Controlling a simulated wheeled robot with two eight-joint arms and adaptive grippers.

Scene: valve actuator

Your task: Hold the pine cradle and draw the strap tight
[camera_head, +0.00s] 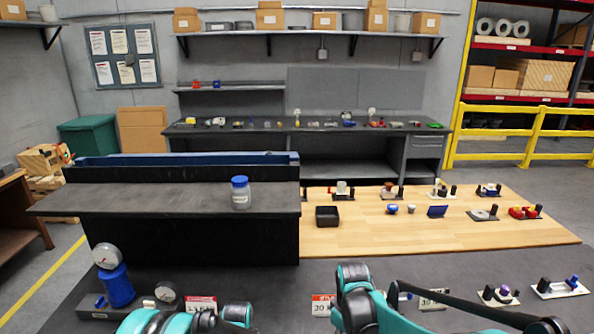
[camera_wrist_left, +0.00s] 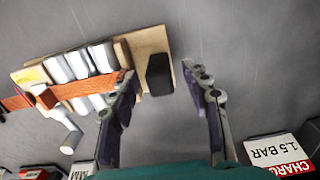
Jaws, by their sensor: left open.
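In the left wrist view, a pale pine cradle (camera_wrist_left: 150,42) lies tilted in the picture on the dark bench. Several white cylinders (camera_wrist_left: 78,64) sit side by side in it. An orange strap (camera_wrist_left: 92,87) runs across them, and an orange piece shows at the far left edge. A black block (camera_wrist_left: 159,75) stands on the cradle's right end. My left gripper (camera_wrist_left: 160,72) is open, its fingers apart over that end, the left finger overlapping the strap's right end. Contact cannot be told. I cannot make out the cradle in the head view. My right gripper is not seen.
A grey rod with a round end (camera_wrist_left: 70,140) lies below the cradle. A "CHARGE 1.5 BAR" card (camera_wrist_left: 280,155) is at lower right. In the head view, a raised dark shelf (camera_head: 130,198) bears a blue-lidded jar (camera_head: 240,193); a wooden board (camera_head: 350,238) holds a black bin (camera_head: 327,216) and small fixtures.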

